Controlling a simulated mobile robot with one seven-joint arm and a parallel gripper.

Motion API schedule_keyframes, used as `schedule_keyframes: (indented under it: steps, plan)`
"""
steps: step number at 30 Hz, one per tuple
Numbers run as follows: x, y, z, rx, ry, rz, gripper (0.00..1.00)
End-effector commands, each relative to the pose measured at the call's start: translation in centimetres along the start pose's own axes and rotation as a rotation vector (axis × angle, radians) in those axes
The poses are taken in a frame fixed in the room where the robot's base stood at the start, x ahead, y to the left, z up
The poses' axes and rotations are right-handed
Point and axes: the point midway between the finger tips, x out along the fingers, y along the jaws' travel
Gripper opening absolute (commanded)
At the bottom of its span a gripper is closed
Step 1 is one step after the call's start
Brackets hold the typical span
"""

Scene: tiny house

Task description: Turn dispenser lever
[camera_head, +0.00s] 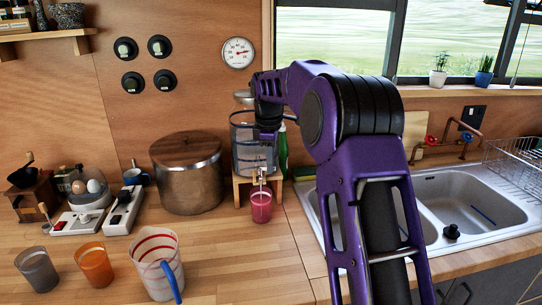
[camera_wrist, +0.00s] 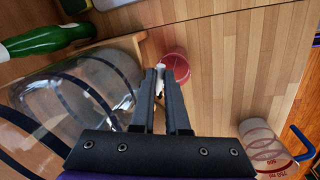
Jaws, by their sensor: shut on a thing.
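The glass dispenser (camera_head: 243,158) stands on a wooden stand at the back of the counter, left of the sink. My arm reaches in front of it and hides part of it. It fills the left side of the wrist view (camera_wrist: 60,105). The small pale dispenser lever (camera_wrist: 160,78) shows between my fingertips. My gripper (camera_wrist: 163,76) points down at it with its fingers nearly together, shut on the lever; it also shows in the head view (camera_head: 262,168). A pink-red cup (camera_head: 261,207) stands on the counter under the tap, seen in the wrist view too (camera_wrist: 174,64).
A large steel pot (camera_head: 188,185) with a wooden lid stands left of the dispenser. A green bottle (camera_head: 282,150) is behind at its right. A measuring jug (camera_head: 157,268), an orange cup (camera_head: 95,265) and a grey cup (camera_head: 37,269) stand front left. The sink (camera_head: 455,205) is right.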

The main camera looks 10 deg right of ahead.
Motion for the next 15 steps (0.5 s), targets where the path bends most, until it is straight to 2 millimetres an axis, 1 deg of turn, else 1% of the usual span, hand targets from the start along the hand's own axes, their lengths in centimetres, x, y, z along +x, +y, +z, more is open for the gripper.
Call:
schedule_keyframes:
  steps: [1, 6, 15]
  plan:
    - [-0.39, -0.11, -0.16, 0.028, -0.006, 0.000, 0.00]
    - [-0.28, -0.41, -0.22, 0.131, -0.027, 0.001, 0.00]
    - [-0.23, -0.67, -0.29, 0.236, -0.046, 0.002, 0.00]
